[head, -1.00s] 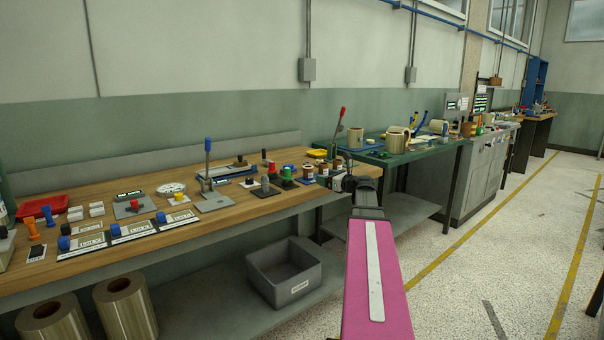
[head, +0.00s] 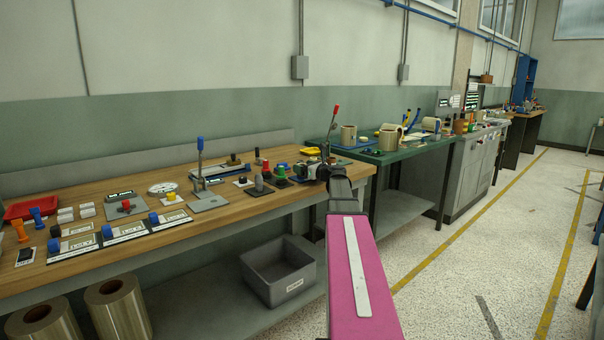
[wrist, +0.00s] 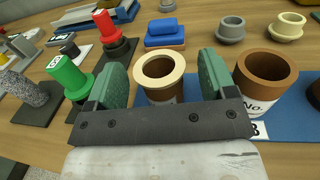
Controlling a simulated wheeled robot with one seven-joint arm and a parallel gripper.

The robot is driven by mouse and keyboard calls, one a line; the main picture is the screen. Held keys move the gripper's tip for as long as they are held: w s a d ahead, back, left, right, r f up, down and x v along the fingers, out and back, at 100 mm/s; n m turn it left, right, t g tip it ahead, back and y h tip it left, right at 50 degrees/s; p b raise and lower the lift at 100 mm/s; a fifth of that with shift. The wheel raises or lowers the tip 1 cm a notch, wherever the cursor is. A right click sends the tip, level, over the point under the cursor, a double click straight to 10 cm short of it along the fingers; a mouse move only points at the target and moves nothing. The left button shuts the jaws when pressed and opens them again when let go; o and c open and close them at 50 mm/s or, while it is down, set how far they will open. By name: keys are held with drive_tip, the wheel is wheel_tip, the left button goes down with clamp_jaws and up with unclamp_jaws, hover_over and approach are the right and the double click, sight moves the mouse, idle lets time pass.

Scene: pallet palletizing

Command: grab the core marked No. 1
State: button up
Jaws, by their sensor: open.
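In the wrist view a brown core (wrist: 159,90) with a cream rim stands upright between my gripper's green fingers. Its label is mostly hidden by the gripper's crossbar, so I cannot read its number. A second brown core (wrist: 264,82) stands to the right, outside the right finger. Its label reads "No.", with the digit hidden. My gripper (wrist: 163,82) is open, a finger on each side of the cream-rimmed core; I cannot tell whether they touch it. In the head view my gripper (head: 322,170) is at the bench's right end and covers most of the cores.
A green knob piece (wrist: 68,75) and a red one (wrist: 107,28) stand left of the gripper. A blue block (wrist: 164,34) and small grey (wrist: 231,29) and cream (wrist: 288,26) pieces lie beyond.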

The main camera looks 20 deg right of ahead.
drive_tip(key=shift+w+a, duration=0.3)
drive_tip(key=shift+w, duration=0.2)
drive_tip(key=c, duration=1)
